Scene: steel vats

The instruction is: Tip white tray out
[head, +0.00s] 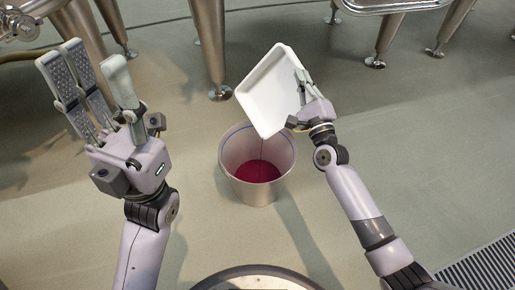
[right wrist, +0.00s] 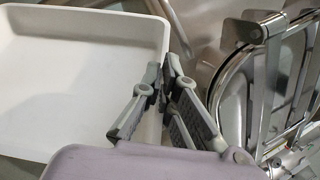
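The white tray (head: 268,92) is tilted steeply in the head view, with its lower corner above a metal bucket (head: 236,185). A thin dark stream runs from that corner down into the bucket, where red liquid (head: 257,171) lies. My right gripper (head: 303,82) is shut on the tray's right wall. In the right wrist view, the fingers (right wrist: 165,85) pinch the wall of the tray (right wrist: 70,75), and the visible part of its inside looks empty. My left gripper (head: 97,75) is raised at the left, open and empty, its fingers spread apart.
Steel vat legs (head: 209,45) stand on the floor behind the bucket and tray. A steel vat with a round hatch (right wrist: 265,80) is close to the right gripper in the right wrist view. A floor grate (head: 485,268) lies at lower right. The floor around the bucket is clear.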

